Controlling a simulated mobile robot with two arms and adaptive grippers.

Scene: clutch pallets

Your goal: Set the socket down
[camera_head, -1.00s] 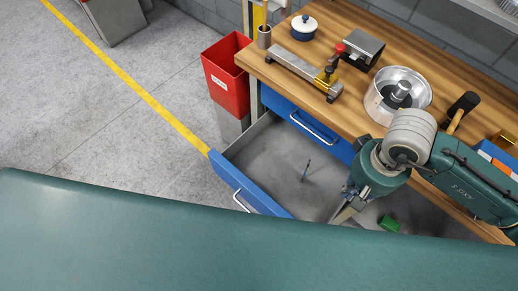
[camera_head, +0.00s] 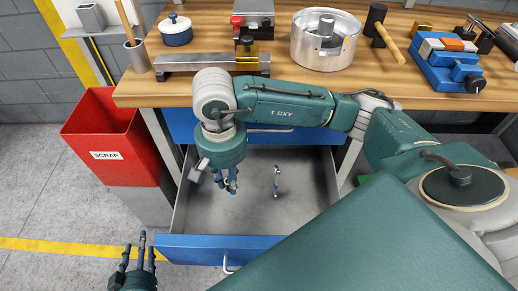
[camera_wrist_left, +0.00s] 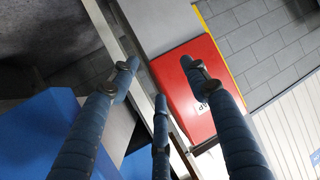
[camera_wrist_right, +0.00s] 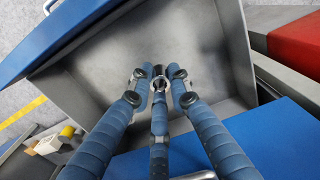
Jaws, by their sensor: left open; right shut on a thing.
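The socket (camera_wrist_right: 158,72), a small shiny metal ring-shaped piece, is pinched between the fingertips of my right gripper (camera_wrist_right: 157,80) in the right wrist view. In the head view my right gripper (camera_head: 230,182) points down over the left part of the open drawer (camera_head: 205,222). Its fingers mostly hide the socket there, and I cannot tell its height above the drawer floor. My left gripper (camera_head: 140,258) is open and empty at the lower left, outside the drawer. The left wrist view shows its spread fingers (camera_wrist_left: 160,85).
A red scrap bin (camera_head: 110,140) stands left of the drawer. The wooden bench (camera_head: 290,92) above carries a pot (camera_head: 325,40), a hammer (camera_head: 378,28) and a blue vise (camera_head: 447,65). Drawer floor around the item is bare.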

